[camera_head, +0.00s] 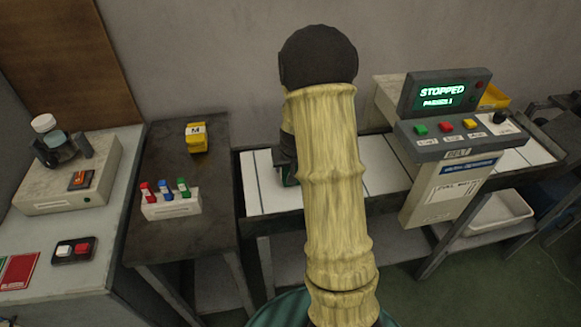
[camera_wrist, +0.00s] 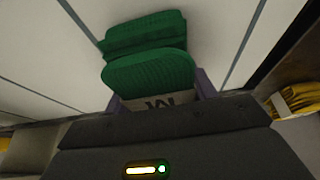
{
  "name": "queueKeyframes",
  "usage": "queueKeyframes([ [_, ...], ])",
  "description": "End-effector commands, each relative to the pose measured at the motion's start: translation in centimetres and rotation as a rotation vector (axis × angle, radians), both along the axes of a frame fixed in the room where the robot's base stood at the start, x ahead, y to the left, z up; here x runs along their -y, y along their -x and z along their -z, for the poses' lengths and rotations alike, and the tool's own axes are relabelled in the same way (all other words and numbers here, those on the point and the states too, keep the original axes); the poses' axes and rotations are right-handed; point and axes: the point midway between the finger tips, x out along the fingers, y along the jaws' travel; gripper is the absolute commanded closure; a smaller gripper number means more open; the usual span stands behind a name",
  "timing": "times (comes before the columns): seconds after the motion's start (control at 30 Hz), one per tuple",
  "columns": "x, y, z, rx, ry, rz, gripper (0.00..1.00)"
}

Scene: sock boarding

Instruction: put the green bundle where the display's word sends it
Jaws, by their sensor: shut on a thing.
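The green bundle (camera_wrist: 150,72) is folded ribbed cloth with a pale band (camera_wrist: 160,102) marked M. In the wrist view my gripper (camera_wrist: 157,88) is shut on it, with a purple-grey finger on each side. It is over the white belt (camera_wrist: 60,65); whether it touches the belt I cannot tell. In the head view my arm hides most of the gripper, and only a sliver of green (camera_head: 290,180) shows. The display (camera_head: 445,92) reads STOPPED in green letters, with a smaller second line I cannot read surely.
A yellow M bundle (camera_head: 197,143) lies on the dark side table (camera_head: 222,140). Near it is a rack (camera_head: 171,206) of red, blue and green pieces. A button panel (camera_head: 458,130) stands over the belt. A white bin (camera_head: 500,212) sits below at right. A grey machine (camera_head: 70,180) stands left.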

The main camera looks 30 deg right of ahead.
Motion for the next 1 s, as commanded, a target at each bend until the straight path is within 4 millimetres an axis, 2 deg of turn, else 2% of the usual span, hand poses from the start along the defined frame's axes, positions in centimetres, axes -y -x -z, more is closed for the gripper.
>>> queueKeyframes([
  [0.17,0.0,0.0,-0.5,0.001,0.000,0.000,0.73],
  [0.27,0.0,-0.1,-1.5,0.003,0.002,-0.002,0.73],
  [0.6,-0.1,-0.1,-8.2,0.005,0.002,-0.001,0.73],
  [0.7,0.0,-0.1,-9.7,0.005,0.002,-0.001,0.73],
  [0.83,0.0,0.0,-10.5,0.001,0.001,-0.001,0.73],
  [1.0,0.0,0.0,-10.6,0.000,0.000,-0.001,0.73],
])
